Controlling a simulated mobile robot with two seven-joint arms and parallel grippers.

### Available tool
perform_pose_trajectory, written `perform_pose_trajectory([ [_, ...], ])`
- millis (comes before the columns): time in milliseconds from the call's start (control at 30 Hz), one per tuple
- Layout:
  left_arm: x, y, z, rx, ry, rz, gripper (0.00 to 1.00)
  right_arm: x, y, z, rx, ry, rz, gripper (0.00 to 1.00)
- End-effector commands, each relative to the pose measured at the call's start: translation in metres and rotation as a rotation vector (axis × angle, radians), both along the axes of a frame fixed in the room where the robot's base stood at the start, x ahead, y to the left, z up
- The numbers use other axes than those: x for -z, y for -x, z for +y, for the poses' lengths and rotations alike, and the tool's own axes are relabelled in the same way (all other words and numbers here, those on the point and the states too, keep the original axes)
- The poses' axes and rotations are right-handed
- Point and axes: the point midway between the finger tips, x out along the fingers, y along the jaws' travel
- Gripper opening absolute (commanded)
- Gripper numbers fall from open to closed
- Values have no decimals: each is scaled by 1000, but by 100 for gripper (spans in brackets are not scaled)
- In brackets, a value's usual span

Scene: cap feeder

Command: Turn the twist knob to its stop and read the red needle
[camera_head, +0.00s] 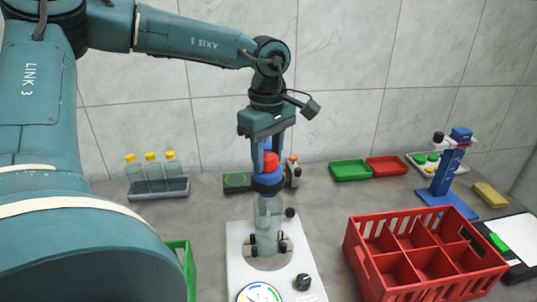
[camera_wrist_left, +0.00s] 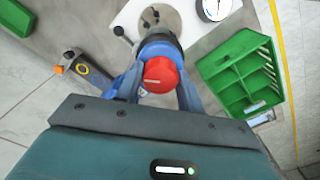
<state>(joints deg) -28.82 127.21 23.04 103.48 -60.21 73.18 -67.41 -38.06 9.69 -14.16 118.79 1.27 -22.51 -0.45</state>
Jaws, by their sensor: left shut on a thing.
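My left gripper (camera_head: 268,155) reaches down from above, its blue fingers shut around a red cap-like piece (camera_head: 270,161), also seen between the fingers in the left wrist view (camera_wrist_left: 160,75). Below it is a dark collar on a clear, upright bottle-like body (camera_head: 269,212), which stands on a round plate with small black pegs on a white base (camera_head: 242,262). A black knob (camera_head: 303,281) sits at the base's front right. Beside it a round dial (camera_head: 260,293) with a coloured arc is cut off by the frame; it also shows in the left wrist view (camera_wrist_left: 214,8). I cannot make out its needle.
A red divided crate (camera_head: 424,288) stands at right, a green crate (camera_wrist_left: 240,75) on the base's other side. Behind are yellow-capped bottles (camera_head: 152,172), a dark device (camera_head: 240,181), green (camera_head: 350,170) and red trays (camera_head: 387,166), and a blue stand (camera_head: 447,180).

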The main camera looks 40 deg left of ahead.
Motion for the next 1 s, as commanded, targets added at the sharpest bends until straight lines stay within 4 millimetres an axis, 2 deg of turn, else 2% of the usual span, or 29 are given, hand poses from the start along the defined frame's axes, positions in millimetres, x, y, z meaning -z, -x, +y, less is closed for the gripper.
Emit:
perform_pose_trajectory([
  [33, 0, 0, 0, -1, 0, 0, 40, 0, 0, 0, 0, 0, 0, 36],
  [200, 0, 0, 0, -2, 0, 0, 54, 0, 0, 0, 1, -1, 1, 36],
  [467, 1, 0, 0, -21, -1, -1, 55, 4, 2, 0, 0, -1, 4, 36],
  [633, 5, -1, 0, -260, -4, -5, 55, 25, 2, 0, 0, -1, 4, 36],
  [800, 4, 0, 0, -560, -3, -3, 55, 31, 2, 0, 0, -5, -5, 36],
  [1000, 1, 0, 0, -711, -1, 0, 55, 30, 2, 1, -1, -6, -10, 36],
])
